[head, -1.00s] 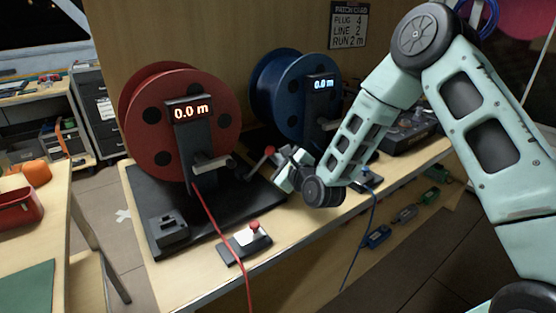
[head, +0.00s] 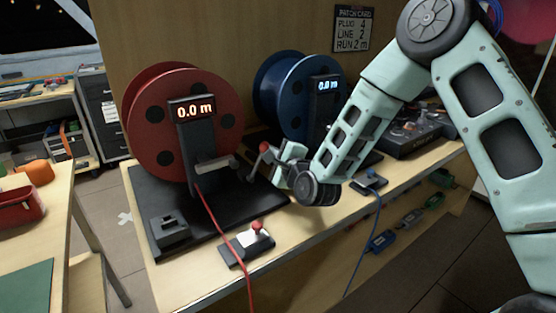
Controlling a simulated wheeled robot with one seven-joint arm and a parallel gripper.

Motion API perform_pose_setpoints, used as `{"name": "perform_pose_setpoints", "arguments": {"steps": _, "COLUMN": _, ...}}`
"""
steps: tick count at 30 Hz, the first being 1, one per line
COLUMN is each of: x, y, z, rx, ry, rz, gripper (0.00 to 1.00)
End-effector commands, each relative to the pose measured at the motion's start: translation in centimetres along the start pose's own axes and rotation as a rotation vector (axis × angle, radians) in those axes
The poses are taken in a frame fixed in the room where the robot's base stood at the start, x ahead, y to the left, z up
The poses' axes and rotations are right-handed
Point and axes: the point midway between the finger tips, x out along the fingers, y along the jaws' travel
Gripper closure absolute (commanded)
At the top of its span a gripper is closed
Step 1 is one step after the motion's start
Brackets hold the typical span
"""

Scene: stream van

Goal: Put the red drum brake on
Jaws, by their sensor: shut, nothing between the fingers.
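The red drum (head: 185,150) stands upright on a black base plate on the bench, with a display reading 0.0 m. A dark lever with a red tip (head: 264,147) stands at the right of the drum, leaning up and right. My gripper (head: 277,157) is shut and empty, just right of the lever's upper part. I cannot tell whether it touches the lever. A red knob on a small white-topped black box (head: 246,246) stands in front of the drum. The red cable (head: 222,236) runs from the drum over the bench's front edge.
A blue drum (head: 286,90), also showing 0.0 m, stands behind my gripper. A small box with a blue knob (head: 370,182) sits to the right. A dark console (head: 410,135) is at the far right. A black block (head: 169,233) sits at the base plate's front-left corner.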

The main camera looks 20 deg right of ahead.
Motion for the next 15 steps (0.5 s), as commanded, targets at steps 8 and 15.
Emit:
{"name": "perform_pose_setpoints", "arguments": {"steps": 8, "x": -0.3, "y": 0.0, "z": 2.3, "rx": -0.238, "ry": -0.003, "rz": -0.034, "gripper": 1.00}}
{"name": "perform_pose_setpoints", "arguments": {"steps": 15, "x": -0.5, "y": 0.0, "z": 3.7, "rx": -0.364, "ry": 0.000, "rz": -0.051, "gripper": 1.00}}
